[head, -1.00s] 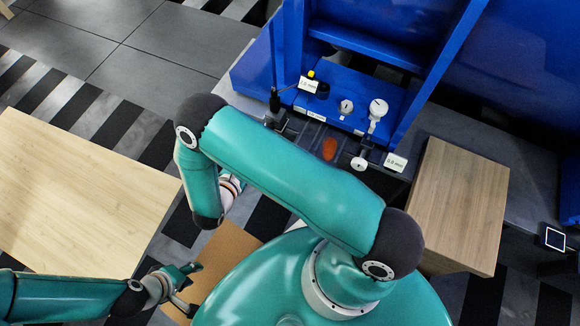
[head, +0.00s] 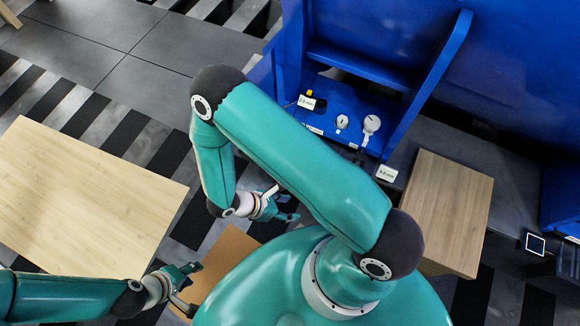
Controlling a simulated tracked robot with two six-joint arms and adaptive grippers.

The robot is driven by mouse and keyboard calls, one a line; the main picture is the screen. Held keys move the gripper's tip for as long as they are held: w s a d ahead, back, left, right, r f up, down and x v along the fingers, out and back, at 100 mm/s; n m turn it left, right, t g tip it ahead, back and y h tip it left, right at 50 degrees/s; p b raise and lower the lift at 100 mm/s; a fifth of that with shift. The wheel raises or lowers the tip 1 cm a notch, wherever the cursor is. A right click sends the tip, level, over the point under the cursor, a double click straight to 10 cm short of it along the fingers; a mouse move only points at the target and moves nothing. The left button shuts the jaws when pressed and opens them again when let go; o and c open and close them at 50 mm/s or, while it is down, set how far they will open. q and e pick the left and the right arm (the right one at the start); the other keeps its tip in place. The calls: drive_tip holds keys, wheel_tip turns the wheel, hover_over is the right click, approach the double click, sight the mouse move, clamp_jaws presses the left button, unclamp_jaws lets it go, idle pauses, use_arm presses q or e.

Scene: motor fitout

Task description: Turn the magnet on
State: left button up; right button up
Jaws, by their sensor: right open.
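A blue fixture (head: 352,113) stands at the upper middle in the head view. It carries a white dial (head: 342,122) and a larger white dial gauge with a stem (head: 371,124). I cannot tell which part is the magnet or its switch. My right gripper (head: 292,208) is open and empty, below that arm, apart from the fixture. My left gripper (head: 194,285) is open and empty at the lower left, far from the fixture.
A brown panel (head: 228,255) lies between my grippers. White labels (head: 387,173) mark the fixture area. A small screen (head: 535,243) is at the right.

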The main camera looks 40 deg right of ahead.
drive_tip(key=shift+s+a+r+m+g+y+p, duration=0.3)
drive_tip(key=shift+s+a+m+y, duration=0.1)
drive_tip(key=shift+s, duration=0.15)
drive_tip(key=shift+s+a+r+m+g+y+p, duration=0.15)
drive_tip(key=shift+s+a+r+m+y+p, duration=0.1)
drive_tip(key=shift+s+r+y, duration=0.25)
drive_tip(key=shift+s+a+r+m+g+y+p, duration=0.15)
drive_tip(key=shift+s+a+m+g+y+p, duration=0.15)
drive_tip(key=shift+s, duration=0.35)
drive_tip(key=shift+a, duration=0.1)
